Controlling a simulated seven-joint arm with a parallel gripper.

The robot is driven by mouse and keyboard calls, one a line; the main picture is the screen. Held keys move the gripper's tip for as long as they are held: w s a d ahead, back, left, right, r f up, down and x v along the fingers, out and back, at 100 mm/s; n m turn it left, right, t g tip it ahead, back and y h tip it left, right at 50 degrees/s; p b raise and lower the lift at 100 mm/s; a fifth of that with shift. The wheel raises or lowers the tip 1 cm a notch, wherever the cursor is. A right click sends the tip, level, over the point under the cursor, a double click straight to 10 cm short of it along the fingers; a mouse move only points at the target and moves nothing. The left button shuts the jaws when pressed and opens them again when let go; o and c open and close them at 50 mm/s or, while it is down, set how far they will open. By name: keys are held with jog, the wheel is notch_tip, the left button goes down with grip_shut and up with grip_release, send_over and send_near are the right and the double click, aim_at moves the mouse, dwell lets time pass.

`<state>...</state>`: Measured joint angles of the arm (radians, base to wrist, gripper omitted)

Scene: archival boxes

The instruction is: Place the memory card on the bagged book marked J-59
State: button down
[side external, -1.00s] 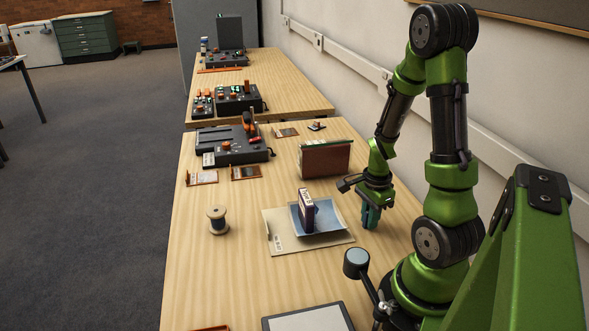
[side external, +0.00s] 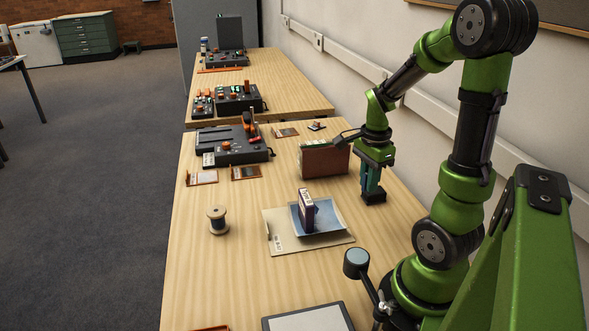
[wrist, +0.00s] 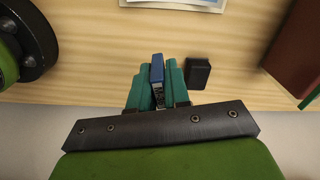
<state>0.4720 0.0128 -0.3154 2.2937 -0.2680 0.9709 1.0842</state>
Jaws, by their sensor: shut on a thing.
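My gripper (side external: 371,184) is at the right side of the near table, right of the brown box. In the wrist view its teal fingers (wrist: 157,82) are shut on a small blue piece, which I take to be the memory card (wrist: 157,66). The card cannot be made out in the side view. A flat blue item (side external: 330,215) lies on a beige folder, with a small dark purple box (side external: 306,209) upright on it. I cannot read a J-59 mark, so I cannot tell which thing is the bagged book.
A small black block (wrist: 198,73) is on the table close beside my fingers. A brown box (side external: 325,161) stands left of my gripper. The beige folder (side external: 284,243), a thread spool (side external: 218,220) and a dark device (side external: 233,147) are farther left. The table's left front is mostly clear.

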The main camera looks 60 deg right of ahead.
jog(key=w+d+r+m, duration=0.2)
jog(key=w+d+r, duration=0.2)
jog(key=w+r, duration=0.25)
send_over(325, 142)
jog(key=shift+s+a+f+m, duration=0.1)
jog(key=shift+s+f+m, duration=0.2)
jog(key=shift+f, duration=0.35)
jog(key=shift+w+f, duration=0.2)
jog(key=shift+w, duration=0.05)
jog(key=shift+f, duration=1.6)
jog(key=shift+f, duration=0.1)
jog(key=c, duration=1.5)
grip_release()
jog(key=o, duration=0.4)
